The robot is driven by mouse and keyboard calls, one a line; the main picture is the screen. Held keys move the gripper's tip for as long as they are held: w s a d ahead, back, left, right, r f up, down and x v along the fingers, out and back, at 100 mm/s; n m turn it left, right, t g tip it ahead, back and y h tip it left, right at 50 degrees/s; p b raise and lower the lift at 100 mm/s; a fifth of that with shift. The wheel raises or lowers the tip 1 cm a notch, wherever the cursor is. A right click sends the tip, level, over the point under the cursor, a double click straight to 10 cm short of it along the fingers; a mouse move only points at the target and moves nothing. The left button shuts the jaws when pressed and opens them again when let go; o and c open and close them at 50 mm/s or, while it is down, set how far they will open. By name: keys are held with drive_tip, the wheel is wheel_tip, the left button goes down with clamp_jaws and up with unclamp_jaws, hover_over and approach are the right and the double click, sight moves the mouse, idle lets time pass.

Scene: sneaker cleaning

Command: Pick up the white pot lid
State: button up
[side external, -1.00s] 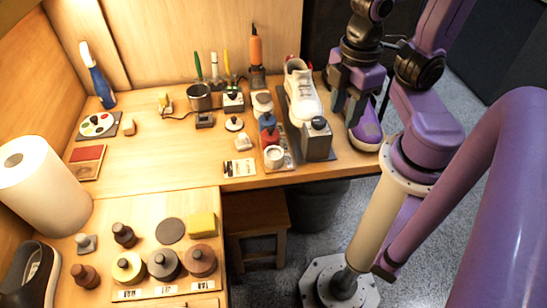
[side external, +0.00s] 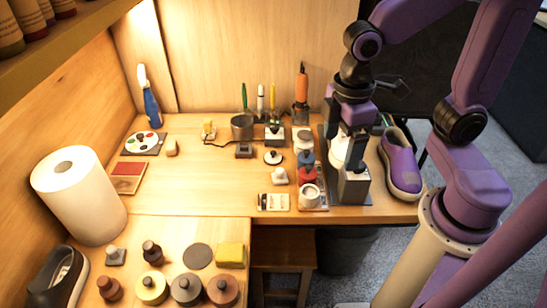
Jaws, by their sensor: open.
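A small white disc with a dark knob, which looks like the white pot lid (side external: 273,158), lies flat on the bench, left of a row of small pots. In that row are a pale open pot (side external: 310,193), a red pot (side external: 308,176) and a blue pot (side external: 306,161). My gripper (side external: 350,155) is open and points down, right of the lid and the pots. It is in front of the white sneaker (side external: 338,150), hiding much of it, and above a grey container (side external: 354,188). I see nothing held in it.
A purple shoe (side external: 401,165) stands at the right bench edge. A metal cup (side external: 242,127), a dark-knobbed box (side external: 274,135) and upright tools with an orange-handled one (side external: 301,86) stand behind. A white block (side external: 279,177) lies near the lid. Bench left of it is mostly clear.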

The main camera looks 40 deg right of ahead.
drive_tip(key=w+f, duration=0.2)
drive_tip(key=w, duration=1.3)
drive_tip(key=m+g+h, duration=0.1)
hover_over(272, 152)
drive_tip(key=f, duration=1.8)
drive_tip(key=shift+w+a+f, duration=0.25)
drive_tip(key=shift+a+f, duration=0.1)
drive_tip(key=shift+f, duration=0.05)
drive_tip(key=shift+s+d+f, duration=0.1)
drive_tip(key=shift+d+f, duration=0.05)
drive_tip(key=shift+f, duration=0.75)
drive_tip(key=shift+s+d+f, duration=0.1)
drive_tip(key=shift+d+f, duration=0.05)
drive_tip(key=shift+f, duration=0.7)
drive_tip(key=shift+d+f, duration=0.15)
drive_tip(key=shift+f, duration=0.75)
drive_tip(key=c, duration=1.1)
